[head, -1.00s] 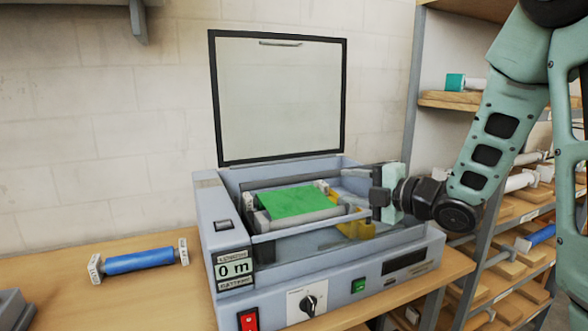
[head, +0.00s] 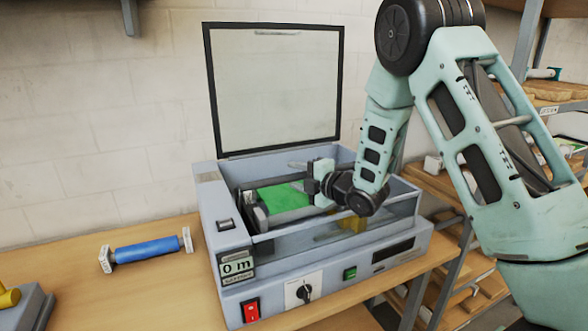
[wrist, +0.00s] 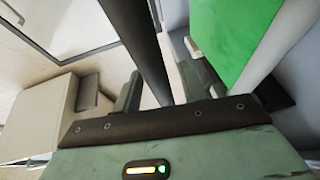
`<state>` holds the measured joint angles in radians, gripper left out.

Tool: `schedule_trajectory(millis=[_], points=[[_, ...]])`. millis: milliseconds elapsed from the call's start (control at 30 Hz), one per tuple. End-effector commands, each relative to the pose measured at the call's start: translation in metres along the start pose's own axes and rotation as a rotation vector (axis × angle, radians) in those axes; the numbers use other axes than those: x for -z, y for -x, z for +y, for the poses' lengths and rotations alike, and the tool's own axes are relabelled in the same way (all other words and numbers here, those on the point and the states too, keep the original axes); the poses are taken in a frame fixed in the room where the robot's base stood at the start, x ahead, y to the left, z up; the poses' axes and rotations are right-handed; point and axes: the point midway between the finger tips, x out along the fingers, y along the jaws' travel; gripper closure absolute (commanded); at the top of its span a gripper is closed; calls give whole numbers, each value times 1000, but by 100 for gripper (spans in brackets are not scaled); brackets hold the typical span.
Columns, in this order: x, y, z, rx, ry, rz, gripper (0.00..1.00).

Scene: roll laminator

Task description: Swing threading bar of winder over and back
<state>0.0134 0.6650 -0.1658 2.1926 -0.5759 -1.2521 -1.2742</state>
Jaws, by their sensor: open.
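The winder (head: 320,262) is a grey machine on the bench, with its framed clear lid (head: 274,88) standing open. A green sheet (head: 282,198) lies across rollers inside it. My gripper (head: 309,187) is inside the open top, at the right side of the green sheet. In the wrist view my gripper (wrist: 160,92) is open. A dark grey bar (wrist: 148,45), which looks like the threading bar, runs between its two fingers. I cannot tell whether either finger touches it. My gripper and wrist hide part of the machine's inside in the head view.
A blue roll (head: 147,250) with pale end blocks lies on the bench (head: 130,300) at left. A grey block with a yellow part (head: 10,298) is at the far left corner. Shelves (head: 470,270) stand at right. The machine's walls and raised lid surround my gripper closely.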

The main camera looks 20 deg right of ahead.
Motion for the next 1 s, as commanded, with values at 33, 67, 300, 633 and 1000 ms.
schedule_trajectory(millis=[33,67,300,633,1000], points=[[0,-5,1,1,0,1,59],[0,-7,1,1,0,1,59],[0,-13,0,0,0,0,59],[0,-13,0,1,0,0,100],[7,-19,6,43,-17,2,100]])
